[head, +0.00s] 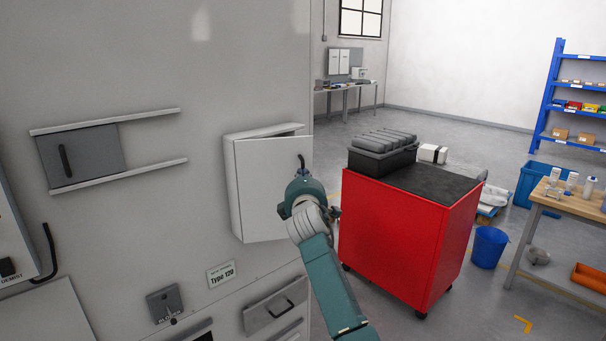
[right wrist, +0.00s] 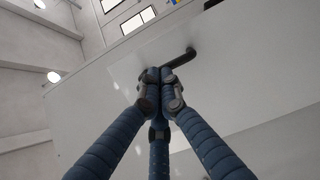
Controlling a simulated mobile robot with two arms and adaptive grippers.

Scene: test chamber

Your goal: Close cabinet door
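The white cabinet (head: 229,185) is mounted on the grey wall, left of centre in the head view. Its door (head: 262,190) stands ajar, with a gap showing along the top. A dark handle (head: 301,159) is near the door's right edge; it also shows in the right wrist view (right wrist: 188,54). My right gripper (head: 302,174) is in front of the door, just below the handle. In the right wrist view its blue fingers (right wrist: 161,73) are drawn together, tips beside the handle's near end. Whether they touch it is unclear. My left gripper is out of view.
A red cart (head: 400,235) with a black case (head: 382,155) stands just right of my right arm. A sliding panel (head: 85,155) on rails and drawers (head: 275,307) are on the wall. A blue bin (head: 488,246) and wooden table (head: 570,205) stand further right.

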